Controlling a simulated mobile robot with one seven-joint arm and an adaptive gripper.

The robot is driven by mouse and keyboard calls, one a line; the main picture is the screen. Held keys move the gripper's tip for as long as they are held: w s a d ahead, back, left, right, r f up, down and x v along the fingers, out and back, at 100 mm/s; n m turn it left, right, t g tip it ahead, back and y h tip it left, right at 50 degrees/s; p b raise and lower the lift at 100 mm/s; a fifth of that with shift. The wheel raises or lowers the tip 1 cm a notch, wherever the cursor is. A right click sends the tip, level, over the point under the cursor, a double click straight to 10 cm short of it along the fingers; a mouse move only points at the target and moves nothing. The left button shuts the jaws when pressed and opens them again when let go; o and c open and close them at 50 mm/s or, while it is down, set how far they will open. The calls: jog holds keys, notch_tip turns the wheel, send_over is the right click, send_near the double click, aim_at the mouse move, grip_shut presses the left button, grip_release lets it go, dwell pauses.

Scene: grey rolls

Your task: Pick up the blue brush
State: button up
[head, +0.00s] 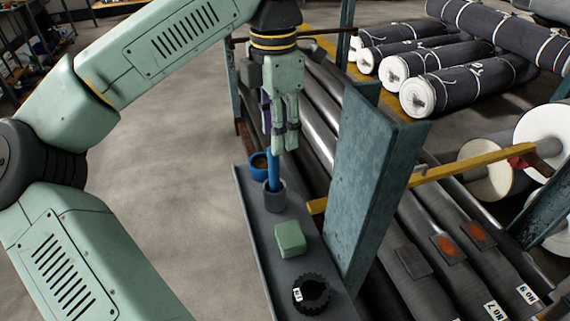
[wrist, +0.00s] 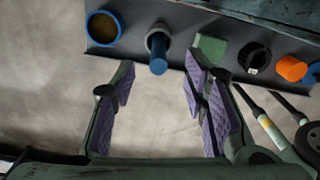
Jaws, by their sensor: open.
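The blue brush (head: 273,172) stands upright in a small dark grey cup (head: 275,198) on a narrow grey shelf. In the wrist view the brush's blue end (wrist: 158,65) points towards me, with the grey cup (wrist: 151,38) behind it. My gripper (head: 278,146) points down at the top of the brush in the head view. In the wrist view my gripper (wrist: 160,78) is open, with purple pads apart. The brush end lies between the two fingers' lines, near the tips. No contact can be made out; the brush's lower end is hidden in the cup.
A blue cup (head: 257,163), a green block (head: 290,240) and a black ring-shaped part (head: 312,293) share the shelf (head: 251,222). An orange piece (wrist: 291,68) shows further right. A blue-grey post (head: 370,170) and long rolls stand right of the shelf. Open floor lies left.

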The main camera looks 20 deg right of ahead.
aim_at(275, 173)
notch_tip(275, 173, down, 5)
jog(key=shift+a+f+p, duration=0.1)
jog(key=shift+p, duration=0.3)
jog(key=shift+a+f+p, duration=0.15)
jog(key=shift+f+p, duration=0.8)
jog(key=shift+f, duration=1.8)
grip_shut()
